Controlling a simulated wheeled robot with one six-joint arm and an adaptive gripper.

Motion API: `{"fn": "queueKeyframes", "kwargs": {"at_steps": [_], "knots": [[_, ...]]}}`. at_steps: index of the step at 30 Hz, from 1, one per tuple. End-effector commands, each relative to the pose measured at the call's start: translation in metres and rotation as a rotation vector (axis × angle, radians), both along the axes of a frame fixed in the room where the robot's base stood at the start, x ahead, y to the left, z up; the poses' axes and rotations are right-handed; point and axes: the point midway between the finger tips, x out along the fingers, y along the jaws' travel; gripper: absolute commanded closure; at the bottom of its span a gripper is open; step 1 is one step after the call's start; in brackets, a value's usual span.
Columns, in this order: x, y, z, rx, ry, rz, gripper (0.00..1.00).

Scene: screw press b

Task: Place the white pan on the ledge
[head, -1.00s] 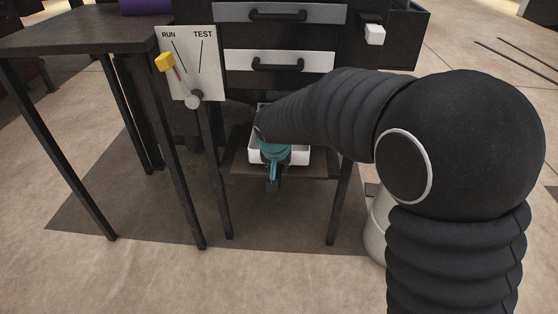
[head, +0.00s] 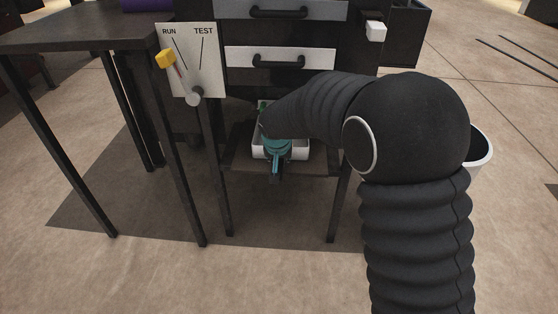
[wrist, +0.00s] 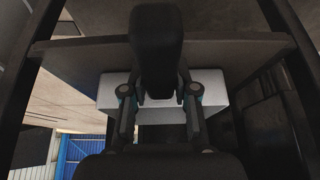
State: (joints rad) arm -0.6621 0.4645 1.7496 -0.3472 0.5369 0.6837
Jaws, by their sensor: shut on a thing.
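The white pan (head: 301,148) is a shallow, open tray. In the head view it is at the dark brown ledge (head: 237,160) low on the press, over the ledge's middle. My gripper (head: 275,152) is shut on the pan at its near side, and my wrist hides part of the pan's inside. In the wrist view the white pan (wrist: 222,88) shows beyond the fingers, beside the brown ledge board (wrist: 75,55). I cannot tell whether the pan's underside touches the ledge.
Above are a white drawer (head: 240,57) and a grey drawer (head: 235,10) with black handles. A dark table (head: 90,38) is further left. A white-rimmed bin (head: 482,150) shows behind my arm.

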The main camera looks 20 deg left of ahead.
Motion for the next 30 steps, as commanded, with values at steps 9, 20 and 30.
{"fn": "queueKeyframes", "kwargs": {"at_steps": [9,20,30], "knots": [[0.0,0.0,-0.002,0.0,0.0,0.0,0.46],[-0.003,0.0,0.01,0.001,-0.002,0.0,0.46],[-0.031,-0.008,0.068,0.002,-0.003,0.0,0.46]]}}
